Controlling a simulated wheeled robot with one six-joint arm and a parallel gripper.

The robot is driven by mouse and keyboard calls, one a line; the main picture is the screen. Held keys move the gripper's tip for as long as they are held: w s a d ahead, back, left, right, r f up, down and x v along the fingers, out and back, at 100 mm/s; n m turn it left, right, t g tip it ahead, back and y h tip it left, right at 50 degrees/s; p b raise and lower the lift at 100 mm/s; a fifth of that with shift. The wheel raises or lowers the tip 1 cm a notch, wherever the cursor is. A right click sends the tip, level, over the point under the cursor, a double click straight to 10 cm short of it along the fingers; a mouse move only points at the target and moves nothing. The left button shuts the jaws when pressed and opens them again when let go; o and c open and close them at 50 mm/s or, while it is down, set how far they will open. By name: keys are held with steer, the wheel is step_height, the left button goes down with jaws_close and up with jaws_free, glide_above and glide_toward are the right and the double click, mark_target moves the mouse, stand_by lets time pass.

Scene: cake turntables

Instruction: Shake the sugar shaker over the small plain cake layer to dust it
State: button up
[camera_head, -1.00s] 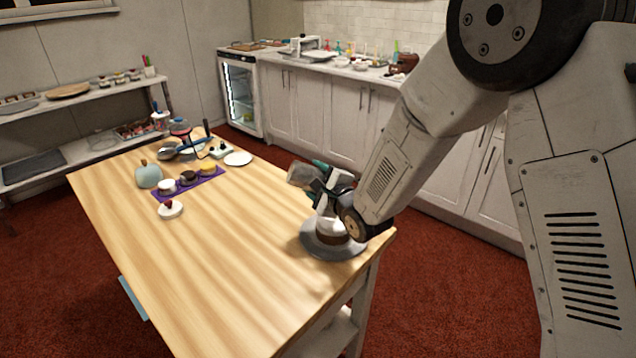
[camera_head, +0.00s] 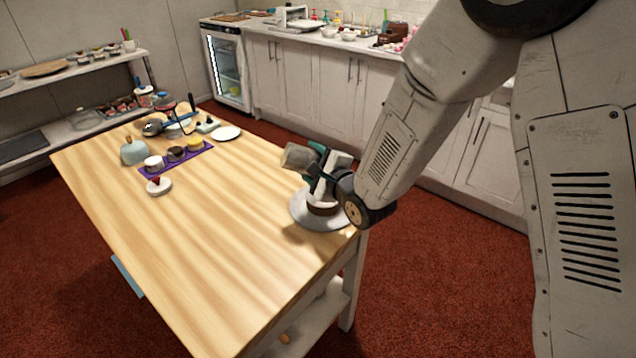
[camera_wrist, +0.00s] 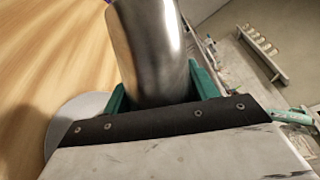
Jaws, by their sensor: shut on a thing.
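My gripper (camera_head: 318,170) is shut on a metal sugar shaker (camera_head: 297,156). The shaker is tilted and sits above the back left part of a grey cake turntable (camera_head: 306,216) at the right end of the table. In the wrist view the shaker (camera_wrist: 150,45) is a shiny cylinder between green fingers. A round cake with a dark side (camera_head: 322,209) stands on the turntable, partly hidden by my arm. A small yellowish, plain-looking cake layer (camera_head: 194,146) sits at the right end of a purple mat (camera_head: 170,168), away from the shaker.
The mat also holds a white-topped cake (camera_head: 153,163) and a dark one (camera_head: 176,154). A small white cake with a red topping (camera_head: 158,187) stands in front. A pale blue jar (camera_head: 134,152), tools and a white plate (camera_head: 227,133) are nearby. The table's middle (camera_head: 215,220) is clear.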

steer(key=shift+r+n+g+h, duration=0.4)
steer(key=shift+r+n+h, duration=0.15)
steer(key=shift+n, duration=0.45)
steer(key=shift+a+r+n+g+h, duration=0.1)
steer(key=shift+r+n+g+h, duration=0.15)
steer(key=shift+n+h, duration=0.55)
steer(key=n+h, duration=0.1)
steer(key=n, duration=0.1)
steer(key=r+n+h, duration=0.1)
steer(key=n+h, duration=0.1)
steer(key=shift+g, duration=0.25)
steer(key=n+h, duration=0.1)
steer(key=r+n+h, duration=0.1)
steer(key=n+h, duration=0.1)
steer(key=shift+r+n+h, duration=0.15)
steer(key=shift+n+h, duration=0.1)
steer(key=shift+n, duration=0.05)
steer(key=n+h, duration=0.1)
steer(key=r+n+t+h, duration=0.1)
steer(key=n+h, duration=0.1)
